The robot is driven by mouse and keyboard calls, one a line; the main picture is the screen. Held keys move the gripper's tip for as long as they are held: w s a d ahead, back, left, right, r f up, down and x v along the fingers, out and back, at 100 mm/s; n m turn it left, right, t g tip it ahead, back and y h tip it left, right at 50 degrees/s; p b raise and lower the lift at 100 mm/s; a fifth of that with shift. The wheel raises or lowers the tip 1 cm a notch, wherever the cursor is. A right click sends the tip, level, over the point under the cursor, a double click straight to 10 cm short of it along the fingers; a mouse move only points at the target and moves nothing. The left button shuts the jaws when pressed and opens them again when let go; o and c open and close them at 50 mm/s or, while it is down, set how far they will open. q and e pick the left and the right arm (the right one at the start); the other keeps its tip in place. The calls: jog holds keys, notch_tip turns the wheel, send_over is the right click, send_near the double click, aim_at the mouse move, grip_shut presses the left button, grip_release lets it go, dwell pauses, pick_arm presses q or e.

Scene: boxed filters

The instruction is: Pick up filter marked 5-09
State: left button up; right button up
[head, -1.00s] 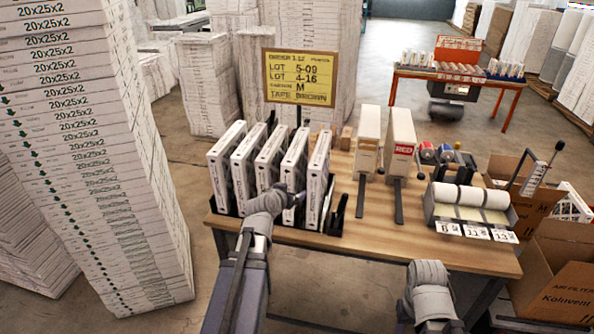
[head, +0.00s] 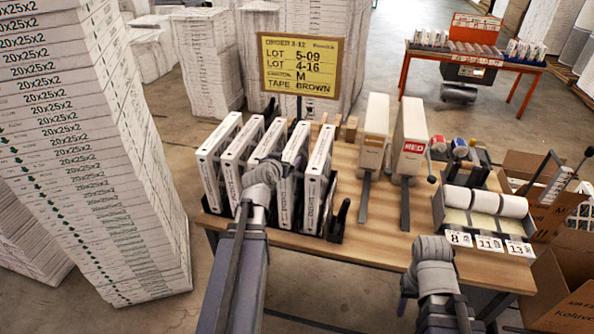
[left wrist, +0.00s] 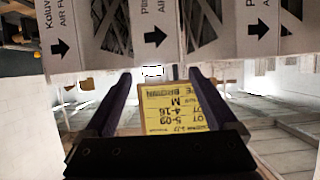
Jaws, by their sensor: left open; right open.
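Several white boxed filters (head: 212,165) stand upright side by side in a black rack (head: 336,232) on the wooden table. Their lot marks are too small to read, so I cannot tell which is 5-09. A yellow order sign (head: 300,65) behind them reads lots 5-09 and 4-16; it appears upside down in the left wrist view (left wrist: 172,110). My left gripper (left wrist: 160,74) is open and empty, its fingers pointing toward filter faces (left wrist: 135,25). In the head view its wrist covers part of the middle filters. My right gripper (head: 432,247) is over the table's front edge, fingers not clear.
Two tall box-like holders (head: 409,140), one marked RED, stand right of the rack. A tray of white rolls (head: 485,202) with number cards sits at the table's right. Stacked filters (head: 90,170) rise on the left. Cardboard boxes (head: 567,295) stand right of the table.

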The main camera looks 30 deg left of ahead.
aim_at(290, 152)
pick_arm(q)
jog(key=shift+r+b+x, duration=0.2)
jog(key=shift+b+x, duration=1.15)
jog(key=shift+x, duration=2.65)
jog(key=shift+r, duration=0.1)
grip_shut()
